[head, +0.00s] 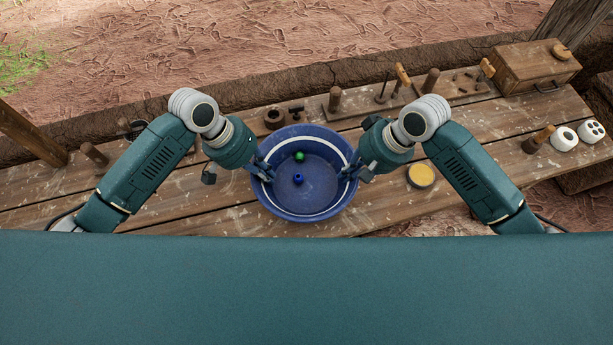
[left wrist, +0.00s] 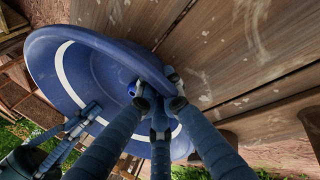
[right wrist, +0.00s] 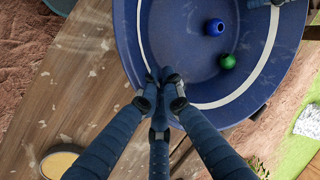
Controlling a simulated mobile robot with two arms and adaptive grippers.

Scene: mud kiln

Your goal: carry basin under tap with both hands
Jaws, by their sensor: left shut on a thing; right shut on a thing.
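The blue basin (head: 305,214) with a white ring inside is between my two arms, over the middle of the wooden table. A green ball (head: 299,155) and a small blue object (head: 298,178) lie inside it. My left gripper (head: 264,172) is shut on the basin's left rim; the left wrist view shows its fingers (left wrist: 160,92) at the rim. My right gripper (head: 350,169) is shut on the right rim, as the right wrist view shows its fingers (right wrist: 161,88) there. I cannot tell whether the basin touches the table. No tap is recognisable.
The wooden table (head: 230,205) has bare planks left of the basin. A round yellow-topped dish (head: 420,176) is to its right. Wooden tools on stands (head: 345,102) line the back. A wooden box (head: 535,70) and white pieces (head: 563,139) are at the right.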

